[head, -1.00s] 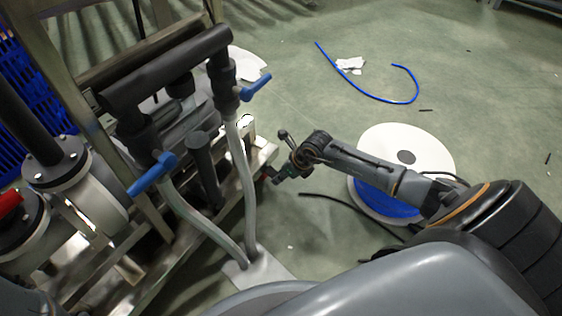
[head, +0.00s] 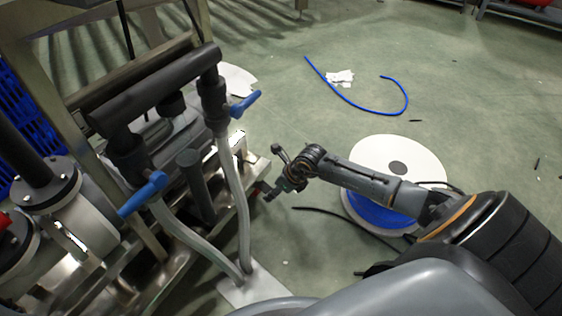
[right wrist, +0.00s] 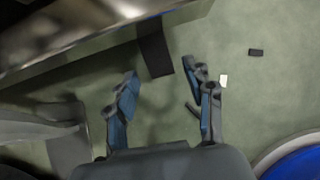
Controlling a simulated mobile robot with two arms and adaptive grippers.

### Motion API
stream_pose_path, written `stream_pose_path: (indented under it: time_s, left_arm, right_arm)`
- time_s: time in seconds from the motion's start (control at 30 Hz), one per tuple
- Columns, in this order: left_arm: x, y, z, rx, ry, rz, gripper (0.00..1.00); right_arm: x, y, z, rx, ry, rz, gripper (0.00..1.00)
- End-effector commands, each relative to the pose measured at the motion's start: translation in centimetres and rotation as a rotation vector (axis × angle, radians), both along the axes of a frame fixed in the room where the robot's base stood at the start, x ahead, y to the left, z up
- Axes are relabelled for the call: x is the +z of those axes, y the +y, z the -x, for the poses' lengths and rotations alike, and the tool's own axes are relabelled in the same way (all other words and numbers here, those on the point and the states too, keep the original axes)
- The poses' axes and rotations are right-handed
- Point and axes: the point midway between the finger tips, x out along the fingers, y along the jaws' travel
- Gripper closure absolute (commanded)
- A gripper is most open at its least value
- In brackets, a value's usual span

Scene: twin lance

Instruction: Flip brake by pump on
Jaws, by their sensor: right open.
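The pump (head: 75,215) is a grey flanged body with a black pipe at the left of the head view. I cannot clearly make out a brake switch. Beside the pump, two blue lever handles, an upper one (head: 245,103) and a lower one (head: 143,194), sit on the black pipework. A small red spot (head: 262,186) shows at the skid's right edge, close to my right gripper (head: 272,190). In the right wrist view my right gripper (right wrist: 165,95) is open and empty, its fingers apart below a dark block (right wrist: 155,50) by a metal beam. My left gripper is out of view.
Two grey hoses (head: 243,210) run down to a light floor plate (head: 258,288), left of my right arm. A white reel (head: 370,150) with blue cable stands beyond that arm. A loose blue hose (head: 365,112) lies farther off.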

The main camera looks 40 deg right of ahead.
Motion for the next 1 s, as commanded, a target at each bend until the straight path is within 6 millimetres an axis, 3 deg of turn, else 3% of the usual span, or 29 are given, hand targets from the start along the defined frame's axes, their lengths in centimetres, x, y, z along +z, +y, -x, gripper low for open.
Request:
stream_pose_path:
  time_s: [0.5,0.7,0.93,1.0]
  left_arm:
    - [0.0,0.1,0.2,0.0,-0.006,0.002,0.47]
    - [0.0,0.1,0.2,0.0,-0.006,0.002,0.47]
    - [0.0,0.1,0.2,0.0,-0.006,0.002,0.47]
    - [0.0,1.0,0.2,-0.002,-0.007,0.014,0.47]
  right_arm:
    - [8.6,-1.8,4.4,0.002,-0.001,0.005,0.47]
    - [9.9,-2.0,5.1,0.002,0.0,0.003,0.47]
    - [10.0,-2.0,5.1,0.0,-0.001,0.001,0.47]
    - [10.1,-2.0,5.1,0.0,-0.001,0.001,0.47]
